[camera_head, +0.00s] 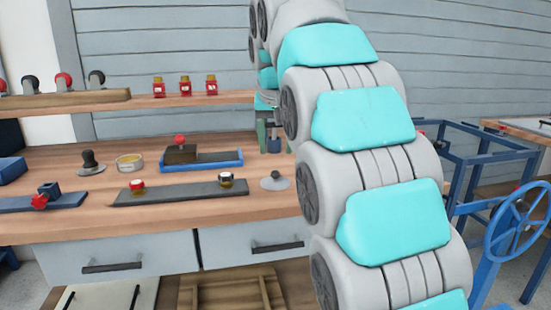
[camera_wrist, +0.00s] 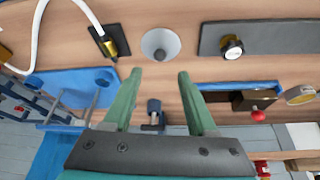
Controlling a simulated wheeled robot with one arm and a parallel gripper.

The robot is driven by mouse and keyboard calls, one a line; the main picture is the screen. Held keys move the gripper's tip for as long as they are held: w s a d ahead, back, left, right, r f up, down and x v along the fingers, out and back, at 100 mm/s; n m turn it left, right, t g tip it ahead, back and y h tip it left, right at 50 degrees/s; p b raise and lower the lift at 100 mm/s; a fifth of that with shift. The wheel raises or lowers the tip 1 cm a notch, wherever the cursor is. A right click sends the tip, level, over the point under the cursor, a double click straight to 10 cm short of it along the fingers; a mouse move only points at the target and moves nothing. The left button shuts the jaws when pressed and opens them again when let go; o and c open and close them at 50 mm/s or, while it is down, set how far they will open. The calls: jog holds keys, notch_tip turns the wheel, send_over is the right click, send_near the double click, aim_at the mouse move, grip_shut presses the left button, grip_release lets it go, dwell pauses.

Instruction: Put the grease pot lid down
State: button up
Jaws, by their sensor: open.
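A grey round lid with a small knob (camera_head: 275,184) lies on the wooden bench, right of the long dark plate. It also shows in the wrist view (camera_wrist: 160,45), just beyond my fingertips and apart from them. My gripper (camera_head: 269,150) has green fingers and is above the bench, behind the lid in the head view. In the wrist view my gripper (camera_wrist: 157,74) is open with nothing between its fingers. A low open pot with yellowish contents (camera_head: 130,163) stands further left; it shows at the right edge of the wrist view (camera_wrist: 300,95).
A dark knobbed tool (camera_head: 89,164) stands left of the pot. A blue tray (camera_head: 205,163) holds a dark block with a red knob. The long dark plate (camera_head: 180,191) carries two small knobbed pieces. A blue clamp-like piece (camera_wrist: 154,112) lies beneath my fingers.

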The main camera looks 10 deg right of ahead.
jog(key=shift+v, duration=1.85)
jog(key=s+f+n+g, duration=0.1)
jog(key=s+f+g, duration=0.2)
jog(key=s+f, duration=1.4)
jog(key=s+d+f+n+g+y, duration=0.1)
jog(key=s+f+g, duration=0.2)
jog(key=s+f, duration=1.4)
jog(key=s, duration=0.4)
jog(key=shift+g, duration=0.3)
